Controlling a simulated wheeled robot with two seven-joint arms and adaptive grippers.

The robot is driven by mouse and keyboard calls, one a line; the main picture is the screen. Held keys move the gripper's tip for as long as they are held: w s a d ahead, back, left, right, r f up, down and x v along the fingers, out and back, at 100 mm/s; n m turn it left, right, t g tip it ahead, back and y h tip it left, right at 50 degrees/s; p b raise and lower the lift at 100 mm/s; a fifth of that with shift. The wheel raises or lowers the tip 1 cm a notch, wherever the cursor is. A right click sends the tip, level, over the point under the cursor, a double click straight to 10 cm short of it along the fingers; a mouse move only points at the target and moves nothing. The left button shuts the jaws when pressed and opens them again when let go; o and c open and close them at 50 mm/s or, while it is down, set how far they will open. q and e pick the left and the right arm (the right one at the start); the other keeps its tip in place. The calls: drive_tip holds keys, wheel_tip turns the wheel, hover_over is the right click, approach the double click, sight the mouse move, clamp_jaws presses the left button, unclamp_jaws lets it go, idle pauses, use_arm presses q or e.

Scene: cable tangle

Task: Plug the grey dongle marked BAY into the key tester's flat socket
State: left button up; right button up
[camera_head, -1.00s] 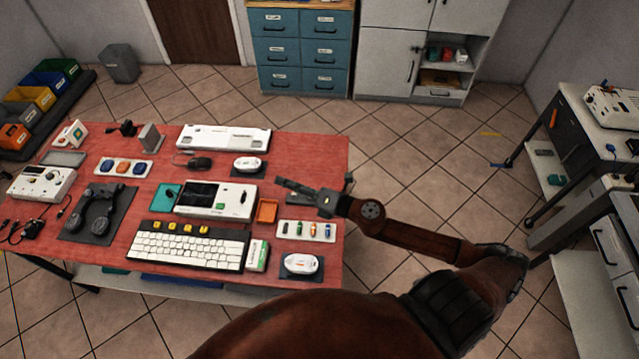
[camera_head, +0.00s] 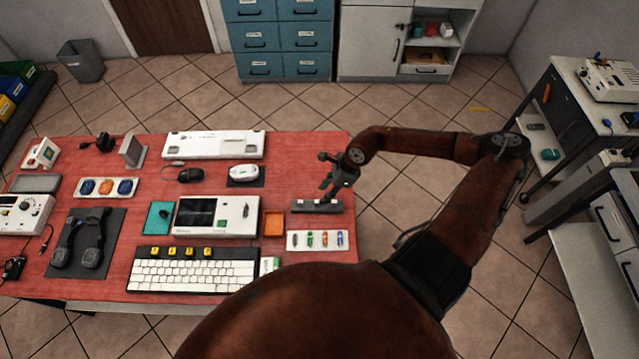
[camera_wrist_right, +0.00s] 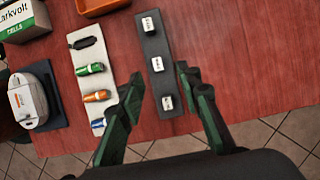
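A dark strip (camera_head: 305,207) lies near the table's right edge. In the right wrist view the strip (camera_wrist_right: 154,44) carries three small pieces with white labels (camera_wrist_right: 158,64); the lettering is too small to read, so I cannot tell which is BAY. My right gripper (camera_head: 328,190) points down just above the strip. In the right wrist view its two fingers (camera_wrist_right: 160,82) stand apart on either side of the strip, with nothing held. A white device with a dark screen (camera_head: 235,214), probably the key tester, lies left of the strip; its flat socket cannot be made out. My left gripper is out of view.
A white tray (camera_head: 293,240) with several coloured sticks lies beside the strip. An orange tray (camera_head: 273,223), a keyboard (camera_head: 190,275) and a white mouse (camera_head: 243,172) are also on the red table (camera_head: 300,165). Bare tabletop lies behind the strip.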

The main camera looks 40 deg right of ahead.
sight(318, 202)
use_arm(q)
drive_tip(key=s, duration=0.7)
use_arm(e)
drive_tip(key=x, duration=0.3)
drive_tip(key=shift+s+a+f, duration=0.2)
drive_tip(key=shift+f, duration=0.2)
drive_tip(key=shift+w+a+f, duration=0.2)
drive_tip(key=shift+w+f, duration=0.4)
drive_tip(key=shift+f, duration=0.3)
drive_tip(key=shift+s+a+f, duration=0.1)
drive_tip(key=shift+s+f, duration=0.1)
drive_tip(key=shift+w, duration=0.15)
drive_tip(key=shift+c, duration=0.4)
drive_tip(key=c, duration=0.6)
clamp_jaws()
drive_tip(key=shift+c, duration=0.2)
unclamp_jaws()
clamp_jaws()
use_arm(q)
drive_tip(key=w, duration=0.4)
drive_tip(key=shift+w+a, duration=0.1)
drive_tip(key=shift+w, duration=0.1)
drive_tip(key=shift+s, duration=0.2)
